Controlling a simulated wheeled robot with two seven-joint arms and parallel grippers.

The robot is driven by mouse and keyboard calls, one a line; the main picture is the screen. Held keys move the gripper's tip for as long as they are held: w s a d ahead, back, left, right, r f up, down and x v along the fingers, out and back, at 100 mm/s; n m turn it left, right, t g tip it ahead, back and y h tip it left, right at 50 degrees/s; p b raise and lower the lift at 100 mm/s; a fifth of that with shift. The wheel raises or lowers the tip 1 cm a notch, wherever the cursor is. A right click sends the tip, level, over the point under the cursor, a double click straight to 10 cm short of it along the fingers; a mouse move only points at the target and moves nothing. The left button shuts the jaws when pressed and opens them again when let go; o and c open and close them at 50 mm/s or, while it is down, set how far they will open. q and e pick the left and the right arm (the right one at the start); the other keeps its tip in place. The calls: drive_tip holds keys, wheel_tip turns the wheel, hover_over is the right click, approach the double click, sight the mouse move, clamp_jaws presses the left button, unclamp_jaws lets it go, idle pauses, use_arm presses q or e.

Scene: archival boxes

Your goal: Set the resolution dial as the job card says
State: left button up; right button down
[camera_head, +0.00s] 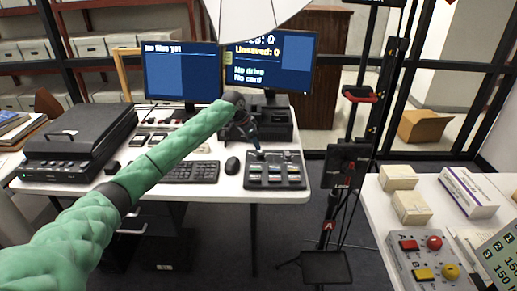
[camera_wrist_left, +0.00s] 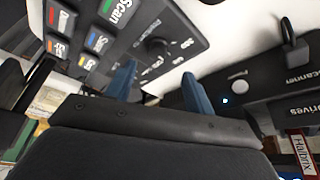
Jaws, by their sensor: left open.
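The dark control panel (camera_head: 275,183) lies on the front right of the desk. My left gripper (camera_head: 257,150) is over its back left edge. In the left wrist view the panel (camera_wrist_left: 205,22) carries a round black resolution dial (camera_wrist_left: 157,47) with small white markings that I cannot read surely. My left gripper (camera_wrist_left: 159,72) is open, its two blue fingers apart, with the dial beyond and between the fingertips; contact cannot be told. My right gripper is not seen.
A keyboard (camera_head: 190,172) and mouse (camera_head: 232,165) lie left of the panel. Two monitors (camera_head: 182,72) stand behind. A black scanner (camera_head: 78,143) is at left. A dark box with a power button (camera_wrist_left: 240,87) shows near the fingers. Cream boxes (camera_head: 411,207) stand on the right table.

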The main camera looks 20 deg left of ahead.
sight(260, 153)
use_arm(q)
drive_tip(key=shift+d+f, duration=0.45)
drive_tip(key=x, duration=0.4)
drive_tip(key=shift+w+a+f+p, duration=0.1)
drive_tip(key=shift+w+a+p, duration=0.05)
drive_tip(key=shift+p, duration=0.25)
drive_tip(key=shift+x, duration=0.9)
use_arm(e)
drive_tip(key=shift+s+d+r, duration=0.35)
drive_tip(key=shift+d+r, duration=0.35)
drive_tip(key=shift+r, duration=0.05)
use_arm(q)
drive_tip(key=c, duration=1)
